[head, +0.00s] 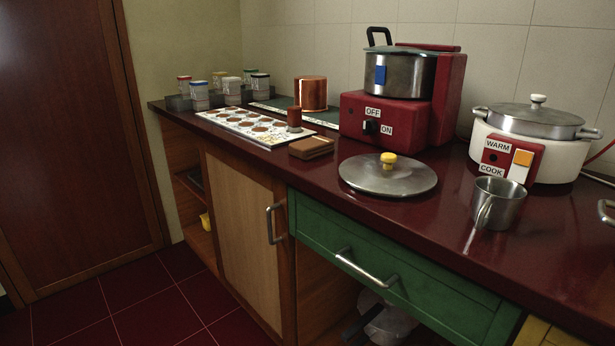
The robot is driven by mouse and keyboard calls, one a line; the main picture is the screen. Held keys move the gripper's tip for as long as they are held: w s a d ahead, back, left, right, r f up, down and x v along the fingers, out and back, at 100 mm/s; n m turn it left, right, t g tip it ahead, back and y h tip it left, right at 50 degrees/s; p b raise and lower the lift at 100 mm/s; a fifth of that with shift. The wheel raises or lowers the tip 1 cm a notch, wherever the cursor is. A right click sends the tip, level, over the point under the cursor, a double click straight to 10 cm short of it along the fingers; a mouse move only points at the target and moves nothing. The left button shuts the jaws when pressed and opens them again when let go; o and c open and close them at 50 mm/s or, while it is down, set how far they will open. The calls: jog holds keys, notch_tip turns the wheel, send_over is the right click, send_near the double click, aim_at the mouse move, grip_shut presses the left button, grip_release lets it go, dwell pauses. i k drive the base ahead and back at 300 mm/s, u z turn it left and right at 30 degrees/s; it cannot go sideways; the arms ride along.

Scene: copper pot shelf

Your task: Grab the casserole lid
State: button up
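A round silver lid (388,178) with a yellow knob lies flat on the dark red counter, near its front edge. A second lid (536,113) with a white knob sits on the wide silver pot in the white cooker (541,155) at the right. I cannot tell from the picture alone which of the two is called the casserole lid. Both knobs are uncovered, and nothing touches them from above. My gripper is not in view.
A silver cup (498,201) stands right of the yellow-knobbed lid. A saucepan (400,73) stands on a red stove (385,118) behind it. A brown block (311,147) and a spotted tray (252,126) are to the left. A green drawer (390,268) is below; the floor at left is clear.

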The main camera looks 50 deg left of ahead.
aim_at(386, 175)
jog(key=u, duration=1.7)
jog(key=i, duration=0.5)
jog(key=k, duration=0.5)
jog(key=z, duration=4.15)
jog(key=k, duration=2.6)
jog(key=u, duration=1)
